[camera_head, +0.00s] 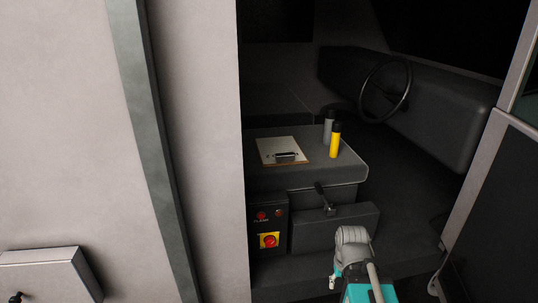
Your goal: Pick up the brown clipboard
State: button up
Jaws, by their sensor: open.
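The clipboard (278,146) lies flat on top of a dark grey box-like console inside the vehicle cab. A pale sheet covers most of it, a thin brown edge shows around the sheet, and a dark metal clip sits at its near edge. Part of my arm, a grey rounded joint and a teal section, shows at the bottom right of centre, lower and nearer than the clipboard. No gripper fingers can be made out, and nothing of my arm touches the clipboard.
A yellow can (335,141) and a grey can (328,127) stand right of the clipboard. A lever (325,201) and a red button (268,240) are below the console. A steering wheel (386,90) is behind. The pale wall (190,120) bounds the opening at left.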

aim_at(272, 151)
jog(key=z, duration=0.15)
jog(key=i, duration=0.95)
jog(key=u, duration=0.1)
